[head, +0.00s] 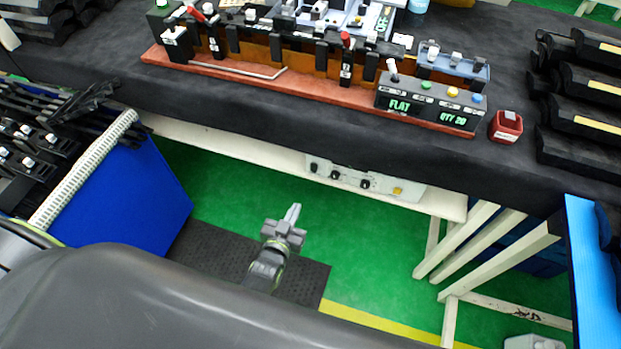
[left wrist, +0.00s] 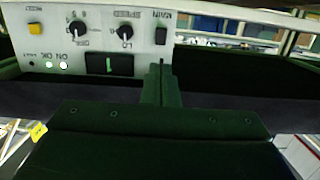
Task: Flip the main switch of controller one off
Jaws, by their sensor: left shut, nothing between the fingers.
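The controller (head: 348,179) is a pale grey box mounted under the front of the bench, with dark controls and a yellow button at its right end. In the left wrist view its panel (left wrist: 145,42) appears upside down. The dark main switch (left wrist: 162,30) sits near the panel's right end, beside the speed knob (left wrist: 125,33). I cannot tell its position. A display (left wrist: 110,64) and two lit lamps show. My left gripper (head: 294,211) is shut and empty, in front of and below the controller's left end. Its fingertips (left wrist: 161,66) line up under the switch, apparently apart from it. My right gripper is out of view.
The bench's dark front edge (head: 250,125) overhangs the controller. A blue bin (head: 125,200) stands at left and pale bench legs (head: 480,245) at right. A clip fixture (head: 320,80) stands on the bench.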

